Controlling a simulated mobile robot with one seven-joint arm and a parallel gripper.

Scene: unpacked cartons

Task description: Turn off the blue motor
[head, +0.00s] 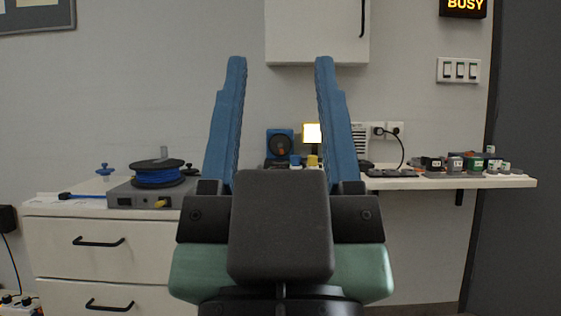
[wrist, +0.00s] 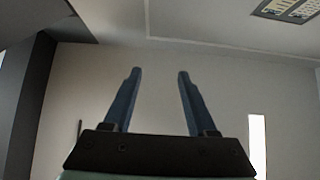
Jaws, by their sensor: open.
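My gripper (head: 281,60) stands upright in the middle of the head view, its two blue fingers wide apart and nothing between them. It also shows open and empty in the wrist view (wrist: 160,73), against bare wall and ceiling. Between the fingers, farther back on the shelf, is a blue unit with a dark round disc (head: 280,146), which may be the blue motor. A grey box with a blue-and-black spool (head: 158,177) and a yellow knob (head: 160,203) sits on the left cabinet. I cannot tell whether either is running, and the shelf's middle is partly hidden by my gripper.
A lit lamp (head: 313,133) stands beside the blue unit. Several small switch boxes (head: 455,164) sit on the right shelf (head: 450,183), below wall sockets (head: 394,131) with a cable. A white drawer cabinet (head: 60,238) is at left. A wall cupboard (head: 300,35) hangs above.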

